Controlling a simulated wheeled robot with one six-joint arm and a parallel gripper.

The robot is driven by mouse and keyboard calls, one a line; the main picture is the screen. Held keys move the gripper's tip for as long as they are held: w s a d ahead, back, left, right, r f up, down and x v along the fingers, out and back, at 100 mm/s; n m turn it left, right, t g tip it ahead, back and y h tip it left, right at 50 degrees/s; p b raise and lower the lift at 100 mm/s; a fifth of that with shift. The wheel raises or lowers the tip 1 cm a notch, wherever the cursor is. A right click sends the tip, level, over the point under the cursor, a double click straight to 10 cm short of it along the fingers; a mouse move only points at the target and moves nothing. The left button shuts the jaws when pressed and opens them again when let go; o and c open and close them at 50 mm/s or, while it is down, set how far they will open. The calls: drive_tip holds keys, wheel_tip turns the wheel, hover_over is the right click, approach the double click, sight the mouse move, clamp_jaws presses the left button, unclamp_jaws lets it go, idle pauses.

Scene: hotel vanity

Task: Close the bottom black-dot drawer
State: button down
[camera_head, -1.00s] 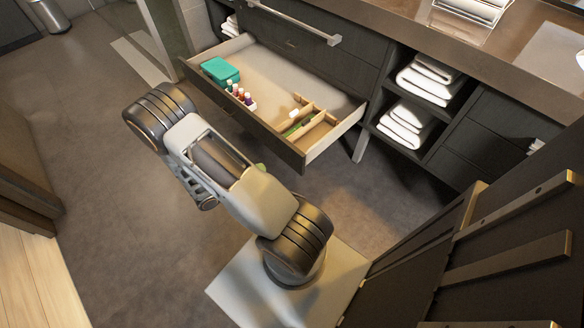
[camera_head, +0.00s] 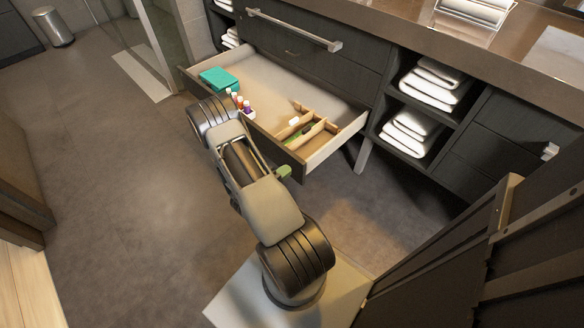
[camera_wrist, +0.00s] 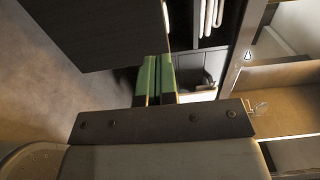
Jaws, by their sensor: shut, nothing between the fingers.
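The bottom drawer (camera_head: 337,148) stands pulled out from the dark vanity in the head view. It holds a teal box (camera_head: 218,79), several small bottles (camera_head: 241,102) and a wooden divider tray (camera_head: 307,128). My arm hides much of its front, and I cannot make out a black dot. My gripper (camera_head: 284,172) has green fingertips and is low, in front of the drawer near its right front corner. In the wrist view the green fingers (camera_wrist: 154,78) are together and empty, beside the edge of a dark panel. I cannot tell whether they touch it.
A closed drawer with a bar handle (camera_head: 292,29) is above the open one. White towels (camera_head: 412,128) fill open shelves to the right. A vanity leg (camera_head: 363,155) stands below. A dark slatted piece (camera_head: 470,260) is close at the lower right. The floor (camera_head: 110,190) at left is clear.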

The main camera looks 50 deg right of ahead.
sight(297, 162)
drive_tip(key=shift+s+d+b, duration=0.2)
drive_tip(key=shift+d+b, duration=0.1)
drive_tip(key=shift+d, duration=1.4)
